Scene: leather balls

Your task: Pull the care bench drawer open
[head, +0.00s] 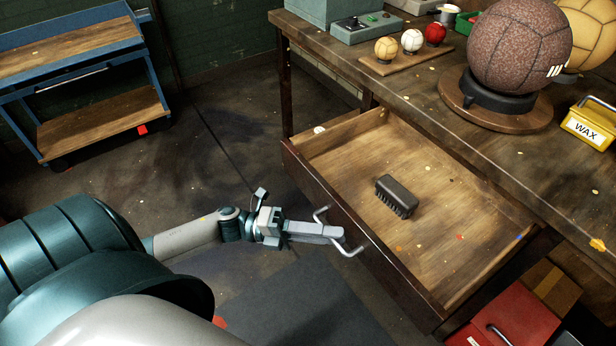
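The care bench (452,87) has a dark wooden top and stands on the right. Its drawer (462,278) is pulled well out, with its light wooden floor showing. A black brush (396,196) lies inside on the drawer floor. A pale metal bar handle (336,232) is on the drawer's dark front. My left gripper (338,234) reaches in from the left, with its fingertips at the handle bar. I cannot tell whether the fingers are closed around the bar. My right gripper is not in view.
On the bench top are a large brown ball (519,45), a yellow WAX tin (590,123) and small balls on a wooden board (408,62). A red box (510,318) stands below the drawer. A blue cart (90,80) is at the upper left.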

